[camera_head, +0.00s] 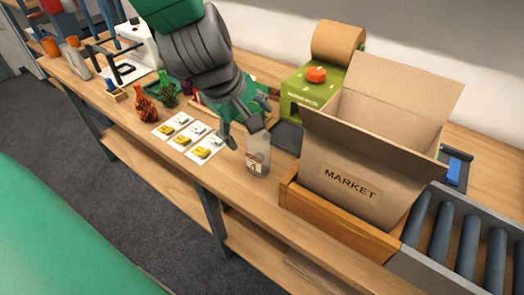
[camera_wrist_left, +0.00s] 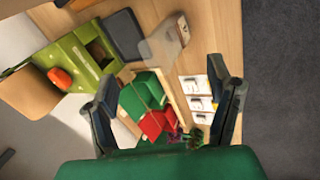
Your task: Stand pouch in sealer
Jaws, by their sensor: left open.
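A clear pouch (camera_head: 257,160) with a small printed label stands upright on the wooden bench, left of the market box. In the left wrist view the pouch (camera_wrist_left: 165,45) lies beyond my fingertips, between their directions. My left gripper (camera_head: 247,124) is open just above and beside the pouch's top; I cannot tell whether it touches. In the left wrist view the left gripper (camera_wrist_left: 162,78) has its fingers spread wide with nothing between them at the tips. A white machine with a dark frame (camera_head: 135,45) stands at the far left end and may be the sealer. My right gripper is not in view.
An open cardboard box (camera_head: 340,165) stands in a wooden tray before a roller conveyor (camera_head: 455,245). A green machine with a paper roll (camera_head: 308,85) and a dark pad (camera_head: 288,137) are behind.

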